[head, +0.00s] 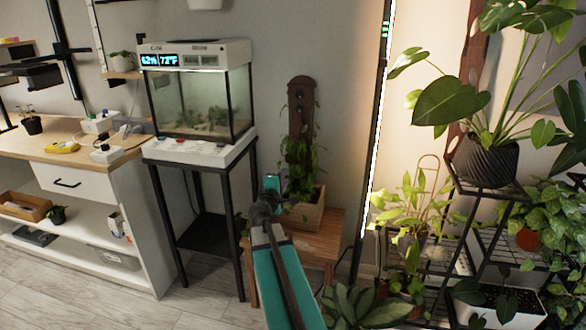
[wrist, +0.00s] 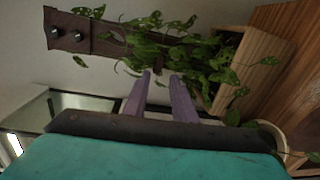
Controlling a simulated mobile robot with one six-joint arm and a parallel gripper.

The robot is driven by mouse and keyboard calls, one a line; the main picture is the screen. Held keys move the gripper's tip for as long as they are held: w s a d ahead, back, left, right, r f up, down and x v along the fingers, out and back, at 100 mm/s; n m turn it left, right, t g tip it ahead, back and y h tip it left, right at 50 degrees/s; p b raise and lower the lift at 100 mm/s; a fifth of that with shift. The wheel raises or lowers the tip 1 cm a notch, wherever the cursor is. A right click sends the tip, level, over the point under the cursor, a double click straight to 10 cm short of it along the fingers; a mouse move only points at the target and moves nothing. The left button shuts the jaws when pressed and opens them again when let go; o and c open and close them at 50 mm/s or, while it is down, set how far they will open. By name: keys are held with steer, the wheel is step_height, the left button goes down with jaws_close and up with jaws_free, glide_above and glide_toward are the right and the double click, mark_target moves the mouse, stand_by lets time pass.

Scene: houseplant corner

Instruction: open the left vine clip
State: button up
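A climbing vine (head: 300,155) grows up a dark wooden plank (head: 301,98) from a wooden planter box (head: 305,212). In the wrist view the plank (wrist: 85,30) lies sideways, with the vine (wrist: 165,45) and planter (wrist: 250,62) to its right. Two small metallic round fittings (wrist: 54,38) sit near the plank's bare end; I cannot tell whether they are clips. No left vine clip can be clearly made out; leaves cover much of the plank. My gripper (wrist: 161,74) has its two purple fingers apart, with nothing between them, pointing toward the vine.
The planter stands on a wooden stool (head: 325,222). A glass terrarium (head: 200,100) on a black stand is left of it. A plant rack (head: 490,258) with several potted plants and a lit vertical strip (head: 375,130) are on the right. The floor at lower left is clear.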

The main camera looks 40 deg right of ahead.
mark_target(294, 162)
steer(key=shift+w+d, duration=0.1)
steer(key=shift+d, duration=0.05)
steer(key=shift+x, duration=6.7)
steer(key=shift+f, duration=0.15)
jaws_close()
